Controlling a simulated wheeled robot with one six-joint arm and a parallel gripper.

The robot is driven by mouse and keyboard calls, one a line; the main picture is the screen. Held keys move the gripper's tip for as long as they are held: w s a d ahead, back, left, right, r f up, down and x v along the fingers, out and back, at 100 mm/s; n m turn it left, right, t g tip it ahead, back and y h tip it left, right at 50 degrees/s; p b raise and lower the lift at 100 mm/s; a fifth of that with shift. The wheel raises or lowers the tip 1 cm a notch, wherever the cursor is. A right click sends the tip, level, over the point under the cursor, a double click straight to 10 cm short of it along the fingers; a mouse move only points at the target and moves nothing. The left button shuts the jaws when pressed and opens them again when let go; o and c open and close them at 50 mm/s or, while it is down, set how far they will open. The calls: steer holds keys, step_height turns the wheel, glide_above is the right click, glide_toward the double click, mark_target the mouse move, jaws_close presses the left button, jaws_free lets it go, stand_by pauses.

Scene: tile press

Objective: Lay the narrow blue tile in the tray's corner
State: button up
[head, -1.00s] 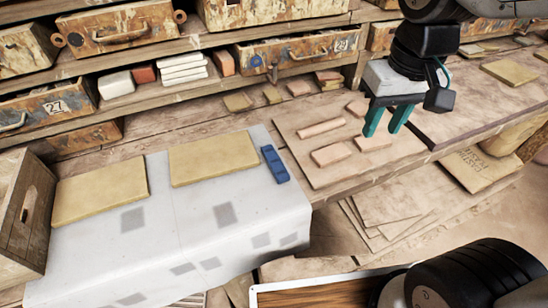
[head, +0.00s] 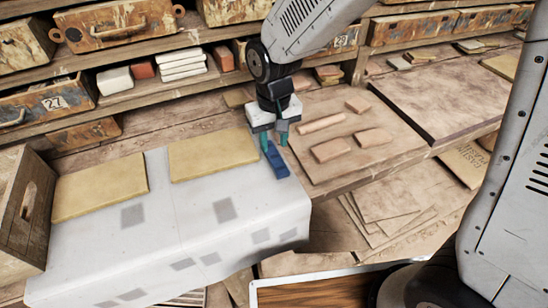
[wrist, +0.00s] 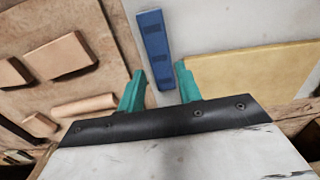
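The narrow blue tile (head: 278,162) lies flat at the right end of the pale cloth, close to the clay board. My gripper (head: 273,146) is open and points down over the tile's far end. In the wrist view the tile (wrist: 154,45) runs away from my gripper (wrist: 159,78), its near end between the two green fingertips with a gap on each side. A brown, wood-coloured tray-like panel with a white rim (head: 318,292) is cut off at the bottom of the head view; its corners are mostly hidden.
Two yellow slabs (head: 212,155) (head: 100,189) lie on the cloth (head: 180,230). A board (head: 390,160) with several clay pieces is just right of the tile. A wooden crate (head: 22,210) stands at left, and shelves with drawers line the back.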

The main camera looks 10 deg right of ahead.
mark_target(274, 155)
step_height(274, 155, down, 4)
steer(key=shift+f, duration=0.1)
jaws_close()
